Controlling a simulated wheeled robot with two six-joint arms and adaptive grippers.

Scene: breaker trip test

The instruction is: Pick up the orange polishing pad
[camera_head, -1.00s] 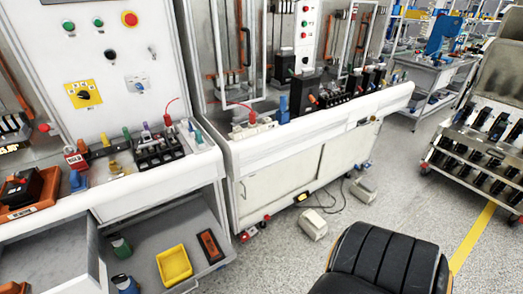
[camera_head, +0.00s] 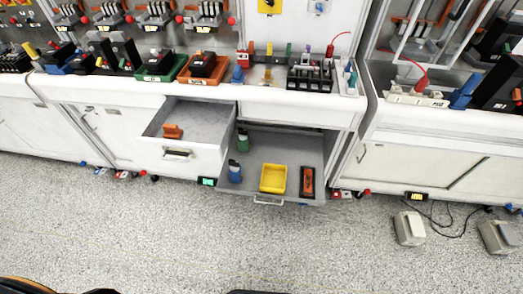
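A small orange piece (camera_head: 172,131) lies in the open upper drawer (camera_head: 218,142), near its left side. A flat orange item with a dark middle (camera_head: 307,181) lies at the right of the lower pulled-out drawer (camera_head: 262,142). Either could be the polishing pad; at this size I cannot tell which. Neither of my grippers is in view.
The lower drawer also holds a yellow tray (camera_head: 273,178), a green bottle (camera_head: 243,139) and a blue bottle (camera_head: 235,171). Both drawers jut out from the white bench (camera_head: 310,109). Grey pedals (camera_head: 409,228) and cables lie at right. Floor in front is mostly clear.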

